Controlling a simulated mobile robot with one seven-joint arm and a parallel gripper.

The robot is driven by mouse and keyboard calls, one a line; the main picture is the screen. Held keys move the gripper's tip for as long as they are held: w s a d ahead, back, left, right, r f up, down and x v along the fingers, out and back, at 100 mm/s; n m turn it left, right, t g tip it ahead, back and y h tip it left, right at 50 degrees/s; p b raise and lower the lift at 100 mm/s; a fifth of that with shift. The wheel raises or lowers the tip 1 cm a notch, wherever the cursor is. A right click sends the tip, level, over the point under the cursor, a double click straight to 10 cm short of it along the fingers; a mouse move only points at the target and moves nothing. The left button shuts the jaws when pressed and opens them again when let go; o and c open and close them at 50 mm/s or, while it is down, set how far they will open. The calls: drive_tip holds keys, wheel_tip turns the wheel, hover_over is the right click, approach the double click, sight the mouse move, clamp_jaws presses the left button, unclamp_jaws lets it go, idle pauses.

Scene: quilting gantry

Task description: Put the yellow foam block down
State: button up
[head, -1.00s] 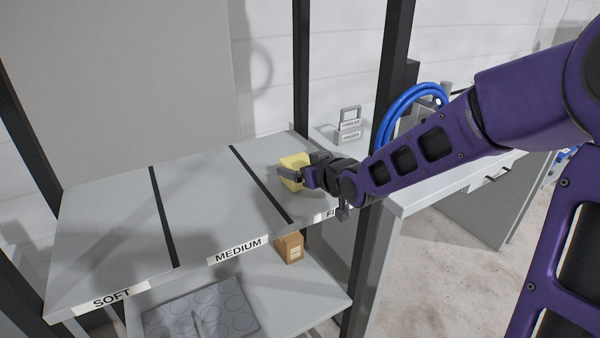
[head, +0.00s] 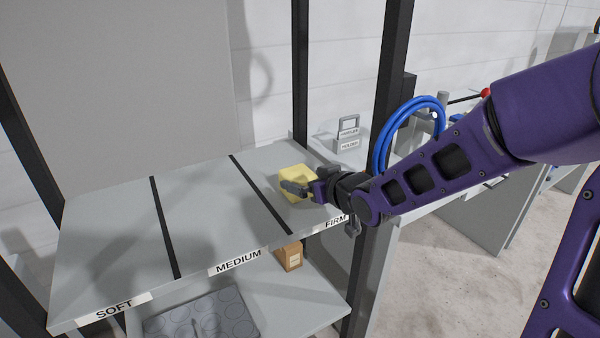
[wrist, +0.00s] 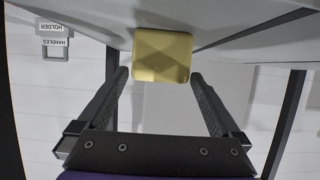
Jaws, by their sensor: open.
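The yellow foam block (head: 297,181) rests on the right-hand section of the grey shelf (head: 205,205), the section labelled FIRM. My gripper (head: 297,188) is at the block's near right side in the head view and partly covers it. In the wrist view the block (wrist: 162,55) lies just beyond and between the two fingertips of my open gripper (wrist: 160,76). A gap shows on each side of the block, and the fingers look clear of it.
Black strips (head: 262,195) divide the shelf into SOFT, MEDIUM and FIRM sections; SOFT and MEDIUM are empty. Dark uprights (head: 393,90) flank the shelf. A small brown box (head: 289,256) stands on the lower shelf. A blue hose coil (head: 408,130) is at the right.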

drive_tip(key=p+v, duration=0.3)
drive_tip(key=v, duration=0.4)
drive_tip(key=shift+r, duration=0.2)
drive_tip(key=shift+s+d+p, duration=0.35)
drive_tip(key=shift+s+p, duration=0.1)
drive_tip(key=shift+s, duration=0.1)
